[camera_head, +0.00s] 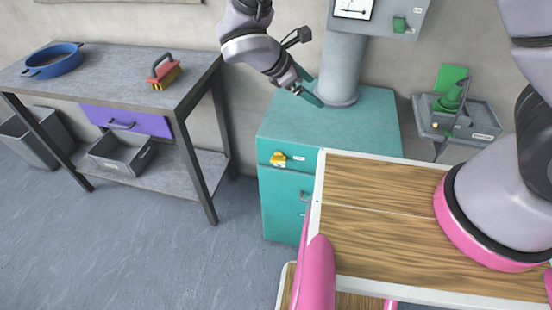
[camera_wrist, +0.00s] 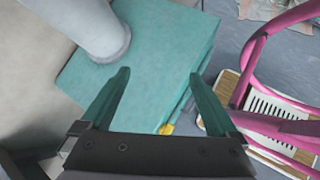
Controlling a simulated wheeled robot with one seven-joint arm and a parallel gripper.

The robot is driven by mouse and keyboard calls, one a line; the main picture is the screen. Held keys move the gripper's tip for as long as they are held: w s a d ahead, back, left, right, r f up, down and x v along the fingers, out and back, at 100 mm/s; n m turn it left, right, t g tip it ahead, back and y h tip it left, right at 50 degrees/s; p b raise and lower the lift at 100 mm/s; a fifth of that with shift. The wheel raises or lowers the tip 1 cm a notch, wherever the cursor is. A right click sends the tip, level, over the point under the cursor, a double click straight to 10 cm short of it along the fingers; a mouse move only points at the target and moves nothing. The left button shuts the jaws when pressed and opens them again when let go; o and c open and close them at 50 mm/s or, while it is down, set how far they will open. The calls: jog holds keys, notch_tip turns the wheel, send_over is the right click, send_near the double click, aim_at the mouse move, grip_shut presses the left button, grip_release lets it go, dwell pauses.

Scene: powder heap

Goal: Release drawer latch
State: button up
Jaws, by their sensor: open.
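A yellow latch (camera_head: 278,159) sits on the upper front of the teal cabinet (camera_head: 330,132), left of a small white label. In the wrist view the yellow latch (camera_wrist: 166,129) shows only partly, just above the gripper body at the cabinet's edge. Drawer handles (camera_head: 304,196) show on the cabinet front below, partly cut off by my wooden-topped base. My gripper (camera_head: 308,92) is above the cabinet top near the grey column, up and back from the latch. In the wrist view my gripper (camera_wrist: 160,75) has its two green fingers wide apart with nothing between them.
The grey column (camera_head: 343,65) rises from the cabinet's back. A workbench (camera_head: 110,80) at left holds a blue sieve (camera_head: 54,61) and a red brush (camera_head: 164,71); a purple drawer (camera_head: 128,121) hangs below. A grey tray (camera_head: 470,122) with a green item stands right. Floor before the bench is clear.

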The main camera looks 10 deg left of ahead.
jog(key=s+a+f+n+t+y, duration=0.1)
jog(key=s+a+f+n+t, duration=0.1)
jog(key=s+a+f+n, duration=0.3)
jog(key=s+a+f+n+t, duration=0.2)
jog(key=f+n, duration=0.1)
jog(key=f, duration=0.4)
jog(key=n+t+y, duration=0.3)
jog(key=n+y, duration=0.2)
jog(key=n, duration=0.3)
send_near(277, 162)
jog(key=x, duration=0.9)
